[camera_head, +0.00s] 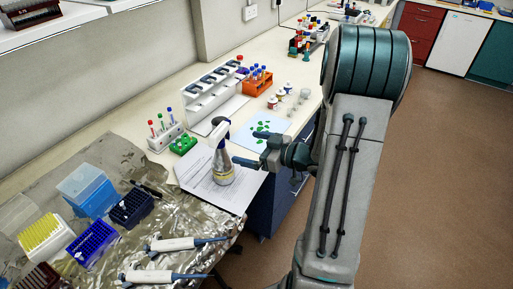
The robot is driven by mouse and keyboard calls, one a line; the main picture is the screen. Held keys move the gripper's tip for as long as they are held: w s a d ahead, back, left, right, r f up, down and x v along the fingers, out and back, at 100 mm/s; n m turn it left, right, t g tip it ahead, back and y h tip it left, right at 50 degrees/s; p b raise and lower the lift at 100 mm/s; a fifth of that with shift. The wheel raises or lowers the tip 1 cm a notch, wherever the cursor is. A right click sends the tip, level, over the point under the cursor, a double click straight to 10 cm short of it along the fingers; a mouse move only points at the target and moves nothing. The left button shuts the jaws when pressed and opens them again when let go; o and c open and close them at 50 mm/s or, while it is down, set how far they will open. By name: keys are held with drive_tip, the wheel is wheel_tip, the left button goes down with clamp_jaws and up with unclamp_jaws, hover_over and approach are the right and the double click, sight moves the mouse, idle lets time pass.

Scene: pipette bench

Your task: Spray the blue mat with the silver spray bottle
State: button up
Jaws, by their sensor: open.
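The silver spray bottle (223,166) stands upright on a printed white sheet on the bench. It has a white and dark blue spray head. The pale blue mat (248,144) lies behind and to the right of the bottle, with several green leaf-like pieces on it. My gripper (245,149) is open, just right of the bottle, with its fingers pointing left toward it. No grip on the bottle shows, and whether a finger touches it I cannot tell. My gripper partly covers the front right of the mat.
Left of the bottle are a green rack (183,145) and a white tube rack (166,138). A white pipette stand (212,92) is behind. Pipettes (172,245) and tip boxes (92,242) lie on foil in front. An orange rack (257,84) and small jars stand beyond the mat.

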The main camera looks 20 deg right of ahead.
drive_tip(key=shift+b+x, duration=0.95)
drive_tip(key=shift+x, duration=3.55)
drive_tip(key=shift+f, duration=0.1)
drive_tip(key=c, duration=1.7)
drive_tip(key=o, duration=1.7)
